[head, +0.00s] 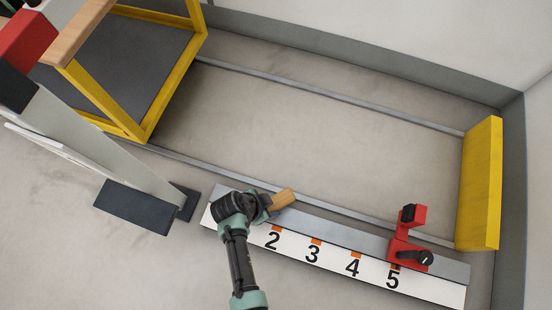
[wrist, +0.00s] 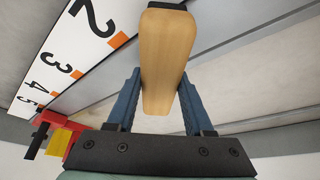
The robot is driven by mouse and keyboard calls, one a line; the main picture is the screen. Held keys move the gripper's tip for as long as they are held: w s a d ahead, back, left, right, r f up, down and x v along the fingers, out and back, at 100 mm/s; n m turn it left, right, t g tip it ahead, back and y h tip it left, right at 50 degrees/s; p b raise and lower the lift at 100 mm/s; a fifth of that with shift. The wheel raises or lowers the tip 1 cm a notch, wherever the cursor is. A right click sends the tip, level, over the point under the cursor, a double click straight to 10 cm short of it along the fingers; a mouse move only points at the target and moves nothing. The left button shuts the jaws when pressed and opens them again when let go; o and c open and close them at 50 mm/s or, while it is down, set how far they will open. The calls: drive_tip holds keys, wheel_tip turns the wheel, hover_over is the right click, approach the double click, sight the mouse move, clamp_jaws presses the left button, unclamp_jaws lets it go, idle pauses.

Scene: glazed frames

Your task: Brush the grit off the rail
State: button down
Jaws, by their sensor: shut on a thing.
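My gripper (head: 262,205) is shut on the wooden handle of a brush (head: 283,198), above the left end of the numbered board. In the wrist view the blue fingers of my gripper (wrist: 158,95) stand either side of the brush handle (wrist: 163,55). A dark edge shows at its far end; the bristles are hidden. The near rail (head: 330,212) runs along the floor just behind the board, close to the brush. The far rail (head: 330,95) runs parallel to it. I cannot make out grit on either rail, nor whether the brush touches the near one.
The yellow cart (head: 172,85) with a dark deck stands over the rails at upper left. A yellow end stop (head: 480,185) stands at their right end. A red clamp (head: 402,250) sits on the numbered board (head: 330,263) near 5. The floor between the rails is clear.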

drive_tip(key=shift+w+a, duration=0.15)
drive_tip(key=shift+a, duration=0.45)
drive_tip(key=shift+s+a+f, duration=0.1)
drive_tip(key=shift+s+a, duration=0.05)
drive_tip(key=shift+s, duration=0.45)
drive_tip(key=shift+s+d+p, duration=0.3)
drive_tip(key=shift+d+p, duration=0.2)
drive_tip(key=shift+d, duration=0.55)
drive_tip(key=shift+s+d+p, duration=0.35)
drive_tip(key=shift+d+p, duration=0.15)
drive_tip(key=shift+d, duration=0.6)
drive_tip(key=shift+s+d+p, duration=0.3)
drive_tip(key=shift+d+p, duration=0.2)
drive_tip(key=shift+d, duration=0.55)
drive_tip(key=shift+s+d+f+p, duration=0.1)
drive_tip(key=shift+s+d+p, duration=0.2)
drive_tip(key=shift+d, duration=0.9)
drive_tip(key=shift+s+d+r+p, duration=0.15)
drive_tip(key=shift+s+d, duration=0.25)
drive_tip(key=shift+d, duration=0.75)
drive_tip(key=shift+s+d+f+p, duration=0.15)
drive_tip(key=shift+s+d+p, duration=0.2)
drive_tip(key=shift+d, duration=0.85)
wheel_tip(320, 180, up, 6)
drive_tip(key=p, duration=0.5)
drive_tip(key=shift+p, duration=0.3)
drive_tip(key=shift+w, duration=0.1)
drive_tip(key=shift+r+p, duration=1.45)
drive_tip(key=shift+r, duration=0.15)
